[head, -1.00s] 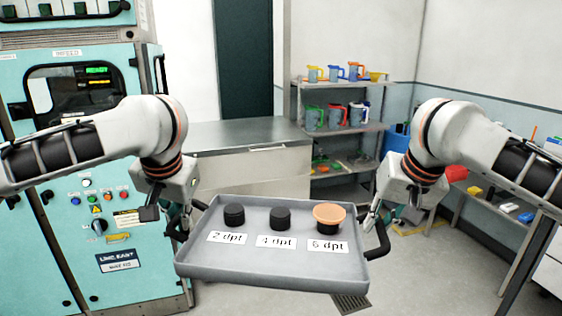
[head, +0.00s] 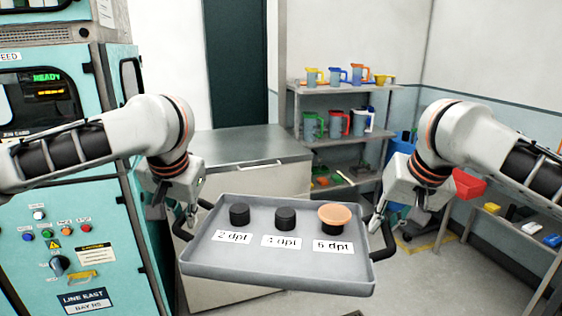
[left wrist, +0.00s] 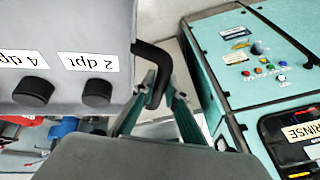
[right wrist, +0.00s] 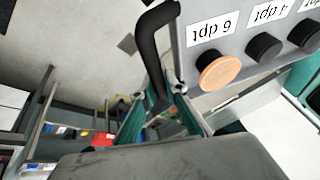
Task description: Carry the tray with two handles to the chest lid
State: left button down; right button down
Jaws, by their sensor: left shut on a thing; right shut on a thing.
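The grey tray (head: 275,270) is held up in front of me, roughly level. It carries two black pucks, one by the "2 dpt" label (head: 232,237) and one by the "4 dpt" label, and an orange-topped black piece (head: 334,216) by the "6 dpt" label. My left gripper (left wrist: 157,98) is shut on the tray's left black handle (left wrist: 158,62). My right gripper (right wrist: 158,104) is shut on the right black handle (right wrist: 150,45). A chest with a flat metal lid (head: 240,146) stands behind the tray, apart from it; its lower front is partly hidden by the tray.
A teal machine (head: 90,180) stands close on the left, near my left arm. A shelf (head: 345,138) with several coloured jugs is behind, right of the chest. A bench with a red bin (head: 468,184) is at the right. Open floor (head: 420,285) lies at the lower right.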

aim_at(248, 145)
jog(key=i+j+z, duration=0.15)
jog(key=i, duration=1.45)
jog(key=i+l, duration=0.1)
jog(key=i, duration=0.25)
jog(key=i+l+u, duration=0.15)
jog(key=i, duration=0.25)
jog(key=i+l+u, duration=0.1)
jog(key=i+u, duration=0.25)
jog(key=i, duration=0.35)
jog(key=i+u, duration=0.4)
jog(key=u, duration=0.15)
